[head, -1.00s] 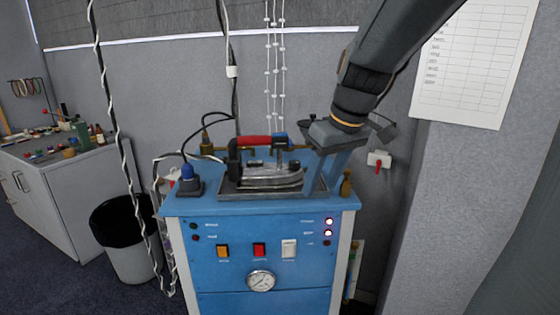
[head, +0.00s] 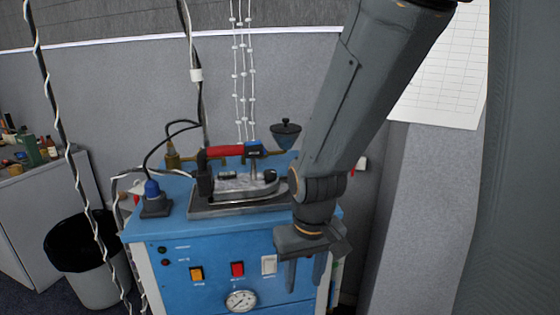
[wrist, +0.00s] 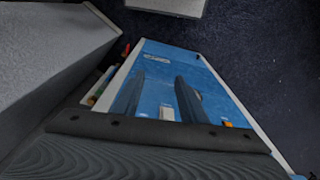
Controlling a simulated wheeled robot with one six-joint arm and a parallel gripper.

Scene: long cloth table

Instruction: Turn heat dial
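A blue machine (head: 215,262) carries a steam iron (head: 238,184) with a red handle (head: 226,151) on its top. A round white gauge (head: 241,301) sits low on the front panel. I cannot make out which part is the heat dial; a small blue part (head: 254,149) is at the front of the iron's handle. My gripper (head: 304,273) is open and empty, pointing down before the panel's right side, right of the white switch (head: 268,264). In the wrist view, my gripper (wrist: 159,78) has its fingers apart over the blue panel. My arm and gripper hide the panel's right side.
Orange (head: 196,273) and red (head: 237,269) switches are on the panel. A blue-capped plug (head: 154,200) with cables stands left of the iron. A black funnel (head: 285,132) rises at the right rear. A bin (head: 85,260) stands left; a wall (head: 420,200) is close on the right.

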